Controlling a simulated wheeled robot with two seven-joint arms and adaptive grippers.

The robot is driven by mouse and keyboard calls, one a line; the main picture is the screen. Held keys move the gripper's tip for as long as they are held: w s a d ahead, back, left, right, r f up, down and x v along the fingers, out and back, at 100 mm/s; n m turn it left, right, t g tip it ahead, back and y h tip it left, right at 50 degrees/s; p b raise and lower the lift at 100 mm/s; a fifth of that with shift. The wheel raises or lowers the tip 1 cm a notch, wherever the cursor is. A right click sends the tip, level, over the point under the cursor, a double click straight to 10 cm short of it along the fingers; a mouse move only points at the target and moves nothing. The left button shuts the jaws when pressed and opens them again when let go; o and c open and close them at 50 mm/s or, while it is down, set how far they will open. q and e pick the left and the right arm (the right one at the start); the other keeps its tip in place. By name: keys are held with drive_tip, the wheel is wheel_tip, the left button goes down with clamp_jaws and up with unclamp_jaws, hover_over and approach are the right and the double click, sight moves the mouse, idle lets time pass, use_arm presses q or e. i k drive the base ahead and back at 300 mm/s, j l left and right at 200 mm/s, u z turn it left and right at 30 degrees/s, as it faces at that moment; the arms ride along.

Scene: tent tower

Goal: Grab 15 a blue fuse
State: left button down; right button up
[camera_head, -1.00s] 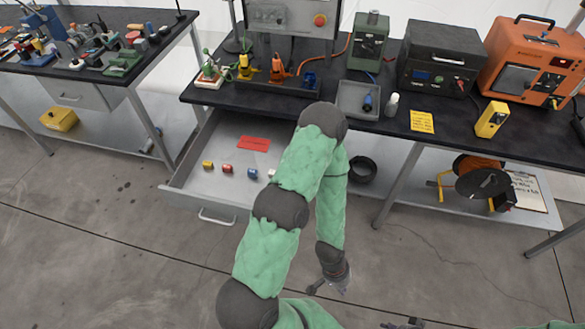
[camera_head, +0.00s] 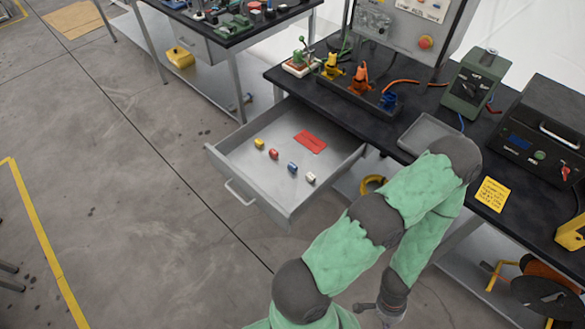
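A blue fuse (camera_head: 292,168) lies in the open grey drawer (camera_head: 232,152) under the workbench. It is in a row with a yellow fuse (camera_head: 259,143), a red fuse (camera_head: 273,154) and a white fuse (camera_head: 310,178).
A red card (camera_head: 310,142) lies in the drawer behind the fuses. The black benchtop (camera_head: 330,105) holds a fixture with coloured parts, a grey tray (camera_head: 412,137) partly behind my arm, and a green device (camera_head: 474,85). The floor left of the drawer is clear.

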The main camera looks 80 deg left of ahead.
sight(291, 167)
drive_tip(key=i+u, duration=0.15)
drive_tip(key=u, duration=0.35)
drive_tip(key=i+u, duration=0.15)
drive_tip(key=u, duration=0.35)
drive_tip(key=i+l+u, duration=0.1)
drive_tip(key=u, duration=0.4)
drive_tip(key=l, duration=0.1)
